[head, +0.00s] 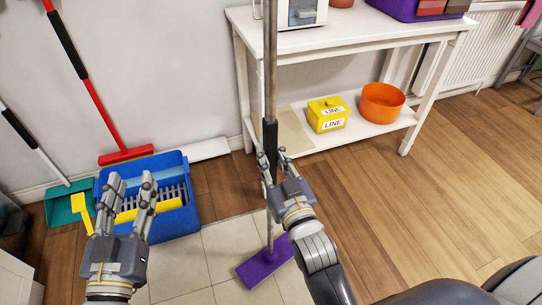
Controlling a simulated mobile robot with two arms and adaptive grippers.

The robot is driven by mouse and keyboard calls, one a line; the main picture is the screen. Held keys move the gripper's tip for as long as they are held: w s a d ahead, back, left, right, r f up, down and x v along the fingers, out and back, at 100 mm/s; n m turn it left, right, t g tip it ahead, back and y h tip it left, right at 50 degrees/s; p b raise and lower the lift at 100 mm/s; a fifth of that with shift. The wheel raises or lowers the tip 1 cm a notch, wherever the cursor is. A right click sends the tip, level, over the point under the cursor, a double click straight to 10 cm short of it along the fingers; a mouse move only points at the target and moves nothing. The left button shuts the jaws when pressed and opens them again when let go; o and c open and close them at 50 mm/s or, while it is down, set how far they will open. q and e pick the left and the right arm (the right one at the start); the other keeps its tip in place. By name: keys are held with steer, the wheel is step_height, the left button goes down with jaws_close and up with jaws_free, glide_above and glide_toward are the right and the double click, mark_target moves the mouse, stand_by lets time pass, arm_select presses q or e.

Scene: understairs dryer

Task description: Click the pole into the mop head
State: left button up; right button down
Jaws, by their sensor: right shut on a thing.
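The grey pole (270,75) stands nearly upright in the middle of the head view, with a black grip section partway down. My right gripper (272,156) is shut on the pole at this black section. The purple mop head (256,269) lies flat on the pale floor tiles below. The pole's lower end comes down to the middle of the mop head; I cannot tell whether it is locked into the socket. My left gripper (132,188) is open and empty, in front of the blue bucket, well left of the pole.
A blue bucket (172,222) with a wringer stands on the left. A red broom (127,155) and a teal dustpan (66,205) are by the wall. A white shelf table (350,45) behind the pole carries a yellow box (327,116) and an orange bowl (382,103). The right floor is clear.

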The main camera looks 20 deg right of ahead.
arm_select(q)
steer(key=shift+f, duration=0.1)
arm_select(e)
steer(key=shift+f, duration=0.4)
arm_select(q)
steer(key=shift+s+a+f+g+y+p, duration=0.15)
steer(key=shift+f+g, duration=0.3)
steer(key=shift+f, duration=0.5)
steer(key=shift+a+f+g+y+p, duration=0.2)
steer(key=shift+f+g, duration=0.25)
steer(key=shift+f, duration=0.5)
steer(key=shift+r, duration=0.1)
arm_select(e)
steer(key=c, duration=1.3)
jaws_free()
steer(key=shift+w, duration=0.15)
arm_select(q)
steer(key=shift+w+r, duration=0.2)
arm_select(e)
steer(key=shift+r, duration=0.15)
steer(key=shift+o, duration=0.9)
steer(key=o, duration=0.6)
arm_select(q)
steer(key=shift+d, duration=0.1)
steer(key=shift+s+f, duration=0.1)
steer(key=shift+f, duration=0.1)
arm_select(e)
steer(key=shift+r, duration=0.1)
